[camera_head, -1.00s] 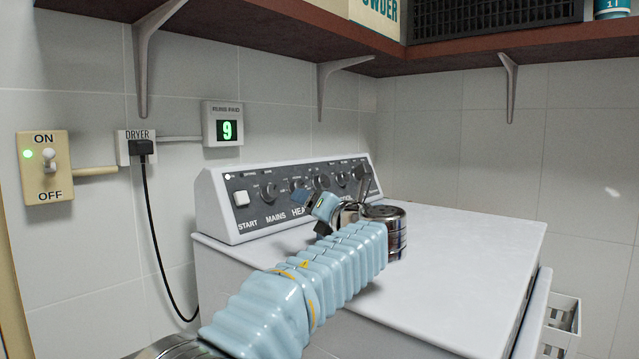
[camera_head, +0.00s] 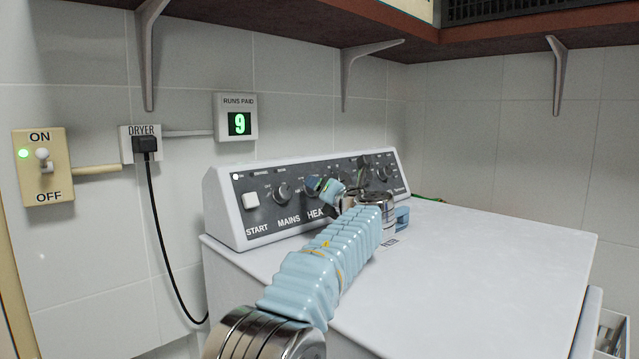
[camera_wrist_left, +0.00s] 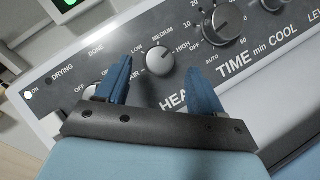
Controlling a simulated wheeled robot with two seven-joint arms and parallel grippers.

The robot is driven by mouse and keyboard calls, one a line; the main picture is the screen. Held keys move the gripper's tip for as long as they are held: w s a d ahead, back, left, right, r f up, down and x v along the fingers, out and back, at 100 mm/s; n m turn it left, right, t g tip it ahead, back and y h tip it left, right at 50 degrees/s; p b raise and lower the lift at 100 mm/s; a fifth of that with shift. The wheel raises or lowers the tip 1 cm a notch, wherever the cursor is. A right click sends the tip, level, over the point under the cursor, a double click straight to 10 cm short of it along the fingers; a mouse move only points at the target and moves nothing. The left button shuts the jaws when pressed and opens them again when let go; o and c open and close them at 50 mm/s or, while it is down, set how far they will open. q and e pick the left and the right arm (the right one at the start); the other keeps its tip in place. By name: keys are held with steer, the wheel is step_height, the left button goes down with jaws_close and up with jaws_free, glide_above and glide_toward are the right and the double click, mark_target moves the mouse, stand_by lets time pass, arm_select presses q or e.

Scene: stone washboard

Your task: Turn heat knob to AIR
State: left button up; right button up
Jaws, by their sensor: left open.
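The heat knob (camera_wrist_left: 160,60) is a round grey knob in the wrist view, with AIR, LOW, MEDIUM and HIGH printed around it; I cannot tell which label it points to. My left gripper (camera_wrist_left: 160,68) is open, its two blue fingers apart on either side of the knob in the picture. I see no contact with the knob. In the head view my left gripper (camera_head: 340,180) is in front of the dryer's control panel (camera_head: 258,184) and hides the heat knob and part of the HEAT label. My right gripper is not in view.
The mains knob (camera_head: 281,193) is left of the heat label and the time knob (camera_wrist_left: 223,24) is to its right. The white start button (camera_head: 250,201) is at the panel's left. The dryer top (camera_head: 490,260) is clear at right. A shelf (camera_head: 370,28) hangs above.

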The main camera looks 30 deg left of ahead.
arm_select(q)
steer(key=shift+p+x, duration=0.35)
steer(key=shift+x, duration=1.15)
